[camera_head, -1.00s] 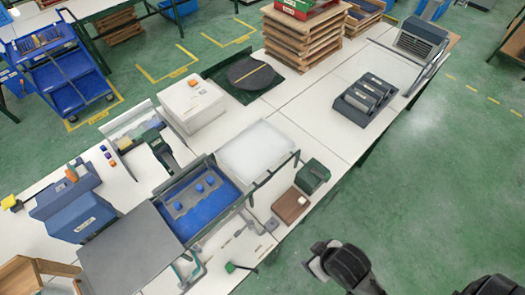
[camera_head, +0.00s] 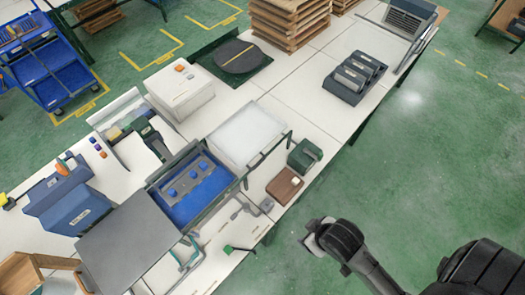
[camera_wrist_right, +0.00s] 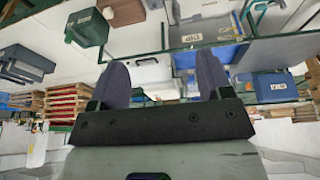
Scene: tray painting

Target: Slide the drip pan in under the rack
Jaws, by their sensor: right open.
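A pale flat tray (camera_head: 247,133) sits in a dark-green thin-legged frame, which looks like the rack (camera_head: 287,139), on the long white table. A blue pan-like tray (camera_head: 213,187) with several blue knobs stands beside it to the lower left; I cannot tell for sure which piece is the drip pan. My right gripper (camera_head: 312,238) is over the floor, in front of the table edge and apart from everything. In the right wrist view its two dark fingers (camera_wrist_right: 162,78) are apart with nothing between them. My left gripper is not in view.
A brown block (camera_head: 284,186) and a dark-green box (camera_head: 304,155) stand near the front edge. A grey panel (camera_head: 130,240) lies at lower left. Bent grey tubes and a green-handled tool (camera_head: 240,249) lie in front of the blue tray. Green floor is free at right.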

